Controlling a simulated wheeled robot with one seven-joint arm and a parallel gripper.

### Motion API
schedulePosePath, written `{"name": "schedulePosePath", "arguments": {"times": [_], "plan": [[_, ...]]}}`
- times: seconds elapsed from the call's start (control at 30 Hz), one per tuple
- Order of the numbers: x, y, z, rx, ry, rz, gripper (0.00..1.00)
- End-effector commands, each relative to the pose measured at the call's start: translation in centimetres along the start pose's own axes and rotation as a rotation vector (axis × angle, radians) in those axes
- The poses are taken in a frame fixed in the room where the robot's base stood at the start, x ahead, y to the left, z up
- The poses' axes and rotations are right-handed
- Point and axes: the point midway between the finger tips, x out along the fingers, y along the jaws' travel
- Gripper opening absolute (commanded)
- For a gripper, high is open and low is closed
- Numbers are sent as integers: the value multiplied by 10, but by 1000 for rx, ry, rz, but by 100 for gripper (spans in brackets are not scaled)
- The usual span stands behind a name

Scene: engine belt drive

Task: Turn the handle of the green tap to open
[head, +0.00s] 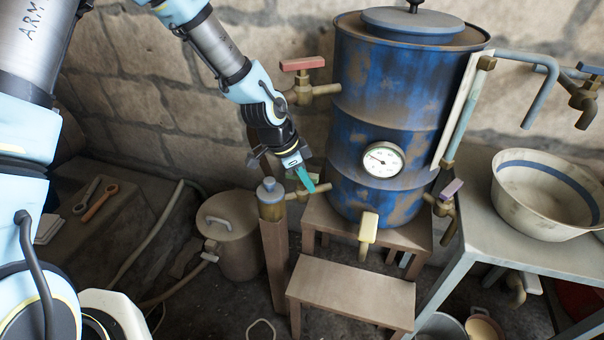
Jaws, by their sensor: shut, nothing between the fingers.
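The green tap handle (306,180) is a flat lever that slants down to the right. It sits on a brass tap (322,188) at the lower left side of the rusty blue drum (352,95). My gripper (293,161) is shut, with nothing between its fingers. It points down at the upper left end of the green handle. The fingertips are very close to the handle there, and I cannot tell whether they touch it. The tap's spout end is above a grey-capped cylinder (270,192).
Other taps on the drum have red (302,63), yellow (369,229) and purple (451,189) handles. A wooden stool (350,295) stands in front. A lidded pot (228,235) is at left, and a basin (545,215) sits on the right table.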

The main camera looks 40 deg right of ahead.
Motion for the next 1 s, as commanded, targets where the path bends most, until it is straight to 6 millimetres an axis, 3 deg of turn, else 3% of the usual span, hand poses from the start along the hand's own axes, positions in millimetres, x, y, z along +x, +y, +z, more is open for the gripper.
{"name": "schedulePosePath", "arguments": {"times": [1.0], "plan": [[12,-16,-35,6,9,-2,0]]}}
